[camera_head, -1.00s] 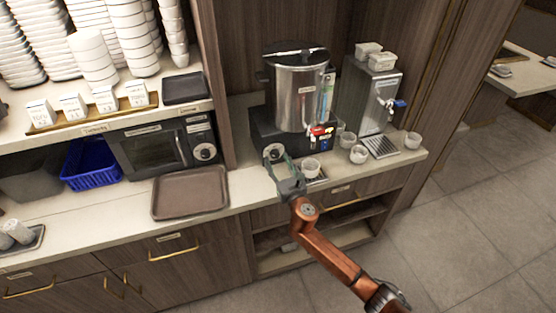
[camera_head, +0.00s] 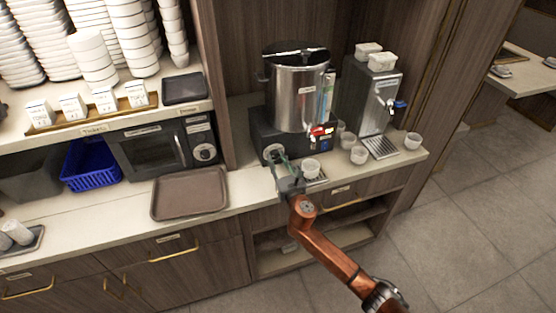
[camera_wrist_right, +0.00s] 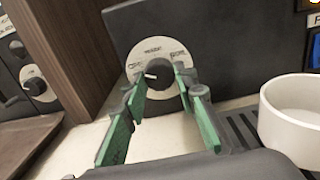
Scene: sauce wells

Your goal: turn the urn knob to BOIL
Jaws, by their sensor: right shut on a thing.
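The urn (camera_head: 296,95) is a steel cylinder on a black base at the back of the counter. Its knob (camera_wrist_right: 158,76) is dark and round on a pale dial (camera_wrist_right: 165,52), with small lettering at the left, top and right. The right-hand label looks like BOIL. The knob's white mark lies on its left half, toward the left. My right gripper (camera_wrist_right: 158,88) is shut on the knob, with one green finger at each side. In the head view my right gripper (camera_head: 280,165) hides part of the dial. My left gripper is not in view.
A white cup (camera_wrist_right: 292,112) stands close to the right finger on a drip grate. A red tap (camera_head: 320,131) juts from the urn above it. A brown tray (camera_head: 190,192) lies left, below a microwave (camera_head: 150,150). A second dispenser (camera_head: 370,95) stands right.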

